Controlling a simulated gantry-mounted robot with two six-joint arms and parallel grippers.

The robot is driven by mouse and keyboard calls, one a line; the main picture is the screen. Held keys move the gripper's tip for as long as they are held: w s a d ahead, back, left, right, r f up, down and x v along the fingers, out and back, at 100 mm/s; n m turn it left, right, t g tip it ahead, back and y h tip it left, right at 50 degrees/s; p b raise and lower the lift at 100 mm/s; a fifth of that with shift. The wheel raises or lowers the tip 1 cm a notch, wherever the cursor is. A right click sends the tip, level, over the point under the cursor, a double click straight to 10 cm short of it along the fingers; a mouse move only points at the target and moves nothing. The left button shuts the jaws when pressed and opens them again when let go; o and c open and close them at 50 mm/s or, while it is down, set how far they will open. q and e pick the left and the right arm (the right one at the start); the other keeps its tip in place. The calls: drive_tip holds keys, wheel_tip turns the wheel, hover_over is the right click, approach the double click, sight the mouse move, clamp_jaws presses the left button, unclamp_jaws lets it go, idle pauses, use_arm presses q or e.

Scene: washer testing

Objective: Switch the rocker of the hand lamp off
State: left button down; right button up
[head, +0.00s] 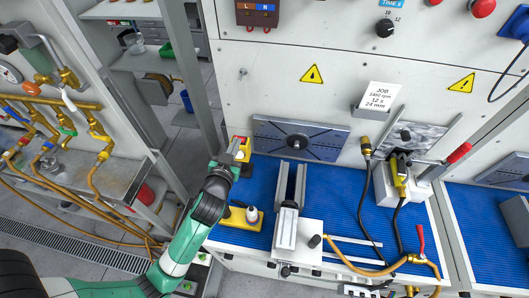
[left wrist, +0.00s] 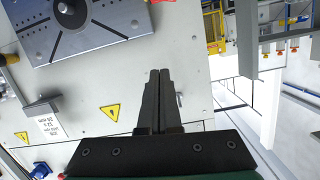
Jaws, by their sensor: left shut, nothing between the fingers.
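I cannot tell for certain which thing is the hand lamp. A yellow-topped black handle on a black cable (head: 366,147) stands at the back right of the blue bench. A yellow item with a dark cable (head: 399,178) sits at a grey block to its right. No rocker can be made out on either. My right gripper is not in view.
Hoses and a red-handled valve (head: 421,245) lie at right front.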

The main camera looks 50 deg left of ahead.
use_arm(q)
drive_tip(key=shift+s+a+f, duration=0.4)
drive_tip(key=shift+s+f, duration=0.1)
drive_tip(key=shift+f, duration=0.15)
drive_tip(key=shift+s+a+f, duration=0.4)
drive_tip(key=shift+s+f, duration=0.1)
drive_tip(key=shift+f, duration=0.1)
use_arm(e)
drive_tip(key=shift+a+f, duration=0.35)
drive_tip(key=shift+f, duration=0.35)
use_arm(q)
drive_tip(key=b+x, duration=0.1)
drive_tip(key=x, duration=0.9)
drive_tip(key=shift+a, duration=0.25)
drive_tip(key=f, duration=0.3)
drive_tip(key=shift+s+b, duration=0.25)
drive_tip(key=shift+b, duration=0.15)
drive_tip(key=shift+a+f, duration=0.1)
drive_tip(key=shift+f, duration=0.35)
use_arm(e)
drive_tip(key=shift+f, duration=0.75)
